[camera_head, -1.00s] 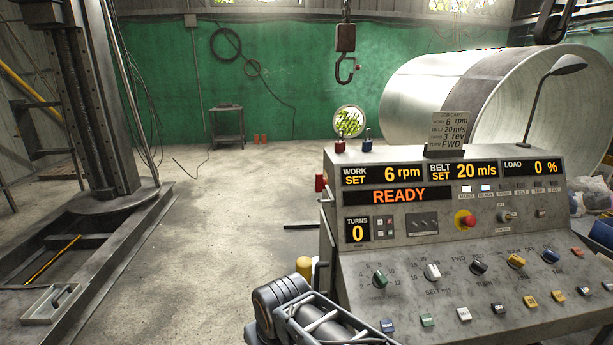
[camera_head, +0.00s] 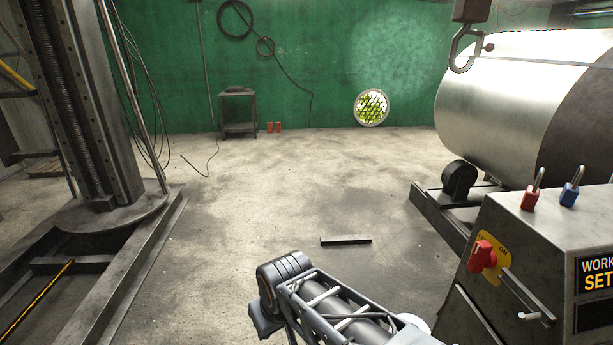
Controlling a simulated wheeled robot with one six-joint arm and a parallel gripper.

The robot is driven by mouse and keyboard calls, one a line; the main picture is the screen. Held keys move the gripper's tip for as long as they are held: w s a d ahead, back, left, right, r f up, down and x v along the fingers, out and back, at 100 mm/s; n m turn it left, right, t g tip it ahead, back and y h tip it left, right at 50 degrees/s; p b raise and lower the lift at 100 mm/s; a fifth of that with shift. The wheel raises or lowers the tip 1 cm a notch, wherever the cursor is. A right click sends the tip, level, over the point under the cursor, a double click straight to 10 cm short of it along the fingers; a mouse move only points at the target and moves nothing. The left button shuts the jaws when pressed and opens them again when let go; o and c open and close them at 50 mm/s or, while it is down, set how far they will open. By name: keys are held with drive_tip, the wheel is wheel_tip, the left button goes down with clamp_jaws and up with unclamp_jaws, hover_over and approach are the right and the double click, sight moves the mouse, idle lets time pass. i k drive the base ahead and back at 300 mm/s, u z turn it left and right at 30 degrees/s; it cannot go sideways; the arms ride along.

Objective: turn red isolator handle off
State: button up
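The red isolator handle (camera_head: 482,257) sits on a yellow plate (camera_head: 497,268) on the left side wall of the grey control console (camera_head: 530,222). "ON" can be read at the plate's upper right; the rest of its lettering is too small or hidden. Part of my arm shows at the bottom centre, to the left of the console and apart from the handle. My gripper's fingers are not in view.
A red padlock (camera_head: 530,198) and a blue padlock (camera_head: 570,194) stand on the console top. A rail with a light knob (camera_head: 527,316) juts from its side below the handle. A hook (camera_head: 464,50) hangs by the large metal drum (camera_head: 520,100).

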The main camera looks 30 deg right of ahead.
sight(483, 255)
drive_tip(key=i, duration=1.95)
drive_tip(key=z, duration=3.65)
